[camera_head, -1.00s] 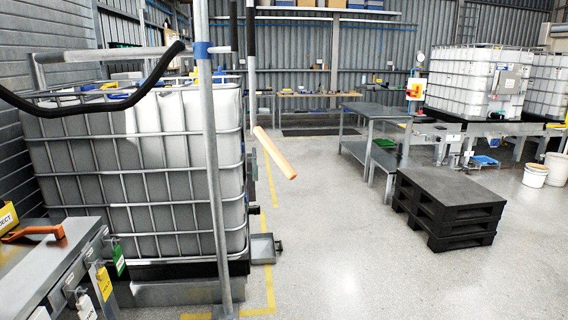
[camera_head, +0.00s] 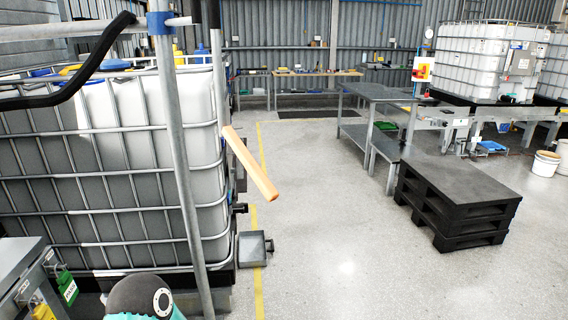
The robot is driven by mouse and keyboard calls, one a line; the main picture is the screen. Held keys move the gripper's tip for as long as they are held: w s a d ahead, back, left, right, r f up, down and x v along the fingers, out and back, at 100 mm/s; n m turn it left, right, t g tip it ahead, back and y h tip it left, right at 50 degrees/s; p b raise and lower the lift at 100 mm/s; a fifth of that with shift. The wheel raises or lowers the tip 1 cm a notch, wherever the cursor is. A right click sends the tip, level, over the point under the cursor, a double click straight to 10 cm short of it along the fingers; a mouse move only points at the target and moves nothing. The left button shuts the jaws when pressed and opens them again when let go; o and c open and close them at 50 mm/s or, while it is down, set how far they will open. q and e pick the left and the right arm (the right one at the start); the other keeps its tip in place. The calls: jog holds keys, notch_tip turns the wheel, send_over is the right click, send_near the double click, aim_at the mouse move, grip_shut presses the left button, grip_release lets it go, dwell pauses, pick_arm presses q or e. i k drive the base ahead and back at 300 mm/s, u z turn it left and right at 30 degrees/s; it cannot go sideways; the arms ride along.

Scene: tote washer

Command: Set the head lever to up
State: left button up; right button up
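An orange lever handle (camera_head: 250,163) juts out from beside the caged white tank at centre left. It slopes down to the right, with its free end the lowest part. It looks like the head lever, but no label on it can be read. Its pivot end is hidden or too small to make out. Neither of my grippers is in view. A dark and teal link of my own arm (camera_head: 146,298) shows at the bottom left, well below the handle and apart from it.
The caged tank (camera_head: 110,170) fills the left, with a grey upright post (camera_head: 178,140) in front. A black hose (camera_head: 80,75) crosses the upper left. Black stacked pallets (camera_head: 455,195) and a grey table (camera_head: 378,92) stand right. The middle floor is clear.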

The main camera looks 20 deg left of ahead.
aim_at(264, 183)
jog(key=u, duration=0.2)
jog(key=i, duration=0.9)
jog(key=u, duration=0.55)
